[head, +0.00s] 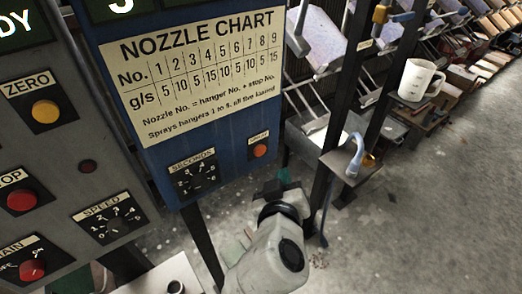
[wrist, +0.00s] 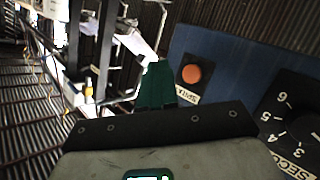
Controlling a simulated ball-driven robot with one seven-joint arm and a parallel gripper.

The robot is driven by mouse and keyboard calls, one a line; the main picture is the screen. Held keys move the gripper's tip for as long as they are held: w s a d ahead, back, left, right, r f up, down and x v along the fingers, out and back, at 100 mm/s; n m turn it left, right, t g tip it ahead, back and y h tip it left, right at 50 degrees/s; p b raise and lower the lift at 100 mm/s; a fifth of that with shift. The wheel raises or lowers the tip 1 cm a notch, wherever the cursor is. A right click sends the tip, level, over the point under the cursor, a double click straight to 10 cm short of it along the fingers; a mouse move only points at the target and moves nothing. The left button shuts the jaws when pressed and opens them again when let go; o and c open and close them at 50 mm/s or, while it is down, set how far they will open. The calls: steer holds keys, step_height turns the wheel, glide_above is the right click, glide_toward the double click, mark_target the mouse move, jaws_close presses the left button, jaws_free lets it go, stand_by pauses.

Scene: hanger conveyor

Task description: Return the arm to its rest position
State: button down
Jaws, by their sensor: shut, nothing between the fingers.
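My gripper (head: 286,179) shows in the head view at the end of my pale arm, below and to the right of the blue panel (head: 225,130). Its green fingers are together with nothing between them, and they also show in the wrist view (wrist: 156,84). The fingers are beside the orange spray button (wrist: 191,74), with a visible gap in the wrist view. The seconds dial (wrist: 297,128) is farther right in that view. My arm hides part of the floor in the head view.
The grey control panel (head: 70,190) has a yellow zero button (head: 45,112), red knobs and a speed dial (head: 110,220). A dark post (head: 345,90) stands right of my gripper. A white mug (head: 416,80) sits on a small shelf. Open floor (head: 430,220) lies at lower right.

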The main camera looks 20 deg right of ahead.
stand_by(0.6)
steer(key=s+d+f+g+y, duration=0.1)
steer(key=s+d+f+g, duration=0.3)
steer(key=f, duration=0.3)
steer(key=s+d+f+g+y, duration=0.2)
steer(key=s+d+f, duration=0.3)
steer(key=s+f, duration=0.15)
steer(key=s+a+f+g+y, duration=0.2)
steer(key=s+f+g+y, duration=0.2)
steer(key=s+f, duration=0.4)
steer(key=s+g, duration=0.1)
steer(key=s, duration=0.5)
steer(key=shift+y, duration=0.4)
